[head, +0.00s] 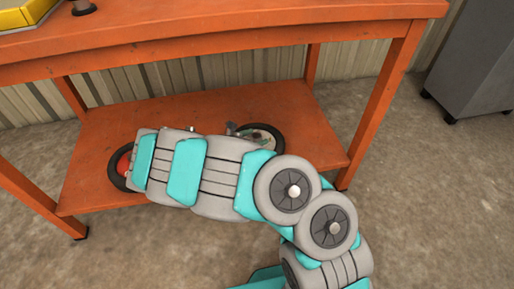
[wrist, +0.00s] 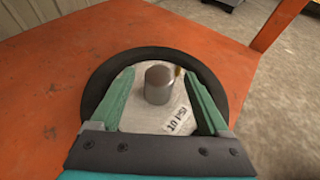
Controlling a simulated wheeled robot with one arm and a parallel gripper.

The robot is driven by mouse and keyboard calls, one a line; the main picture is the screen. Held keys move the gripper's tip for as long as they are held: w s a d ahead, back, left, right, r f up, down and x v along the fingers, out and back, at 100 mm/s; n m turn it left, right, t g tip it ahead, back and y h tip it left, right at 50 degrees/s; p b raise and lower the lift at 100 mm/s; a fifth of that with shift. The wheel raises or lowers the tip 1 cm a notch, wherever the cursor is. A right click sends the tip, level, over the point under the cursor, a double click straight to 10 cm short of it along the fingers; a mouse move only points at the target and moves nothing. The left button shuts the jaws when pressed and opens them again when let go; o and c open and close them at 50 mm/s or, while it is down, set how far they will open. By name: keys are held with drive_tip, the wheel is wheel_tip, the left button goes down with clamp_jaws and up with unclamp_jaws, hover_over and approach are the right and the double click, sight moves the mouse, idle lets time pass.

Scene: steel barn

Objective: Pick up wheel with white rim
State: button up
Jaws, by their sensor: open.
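The wheel with a white rim (wrist: 140,117) fills the middle of the wrist view. It has a black tyre, a metal cylinder at its hub and printed lettering on the rim, and it lies flat on the orange shelf. In the head view a wheel with a pale rim (head: 262,140) shows partly behind my arm, on the lower shelf. My gripper (wrist: 158,78) is open, its green fingers over the rim on either side of the hub cylinder. Whether the fingers touch the wheel is unclear. My arm hides most of the gripper in the head view.
Another wheel with a red rim (head: 122,165) lies at the left of the lower orange shelf (head: 105,125), partly behind my arm. The tabletop (head: 230,22) is above the shelf, with legs at its corners. A grey cabinet (head: 475,65) stands at right. Floor at right is clear.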

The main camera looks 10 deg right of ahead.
drive_tip(key=shift+x, duration=0.8)
clamp_jaws()
idle(0.9)
